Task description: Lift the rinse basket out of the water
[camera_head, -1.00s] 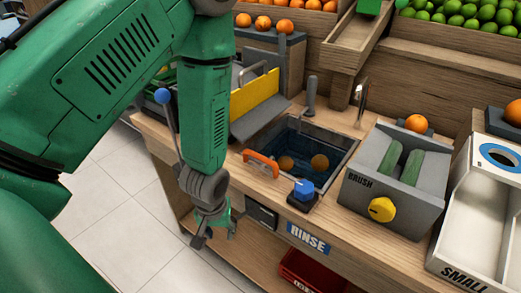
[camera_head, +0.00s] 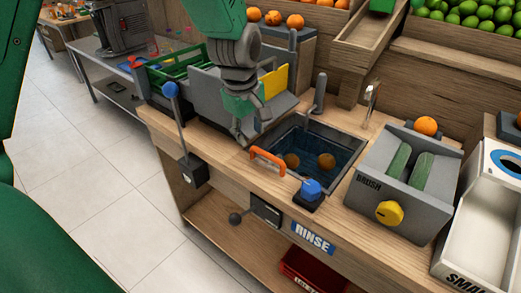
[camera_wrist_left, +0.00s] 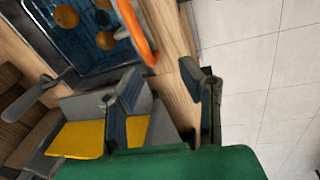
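The rinse basket's orange handle (camera_head: 267,160) stands at the left front edge of the sink (camera_head: 330,180). Two oranges (camera_head: 326,160) show in the dark water; the basket body is hard to make out. My left gripper (camera_head: 254,123) is above the counter, just left of and behind the handle, and is empty. In the left wrist view its two fingers (camera_wrist_left: 163,82) are spread apart. The orange handle (camera_wrist_left: 137,32) is ahead of them there, not between them, with oranges (camera_wrist_left: 66,16) in the water beside it. My right gripper is in neither view.
A grey chute with a yellow plate (camera_head: 273,82) is close behind my left gripper. A blue knob (camera_head: 311,188) stands at the sink's front, and a blue-topped lever (camera_head: 171,92) at the counter's left end. The brush box (camera_head: 400,190) is right of the sink.

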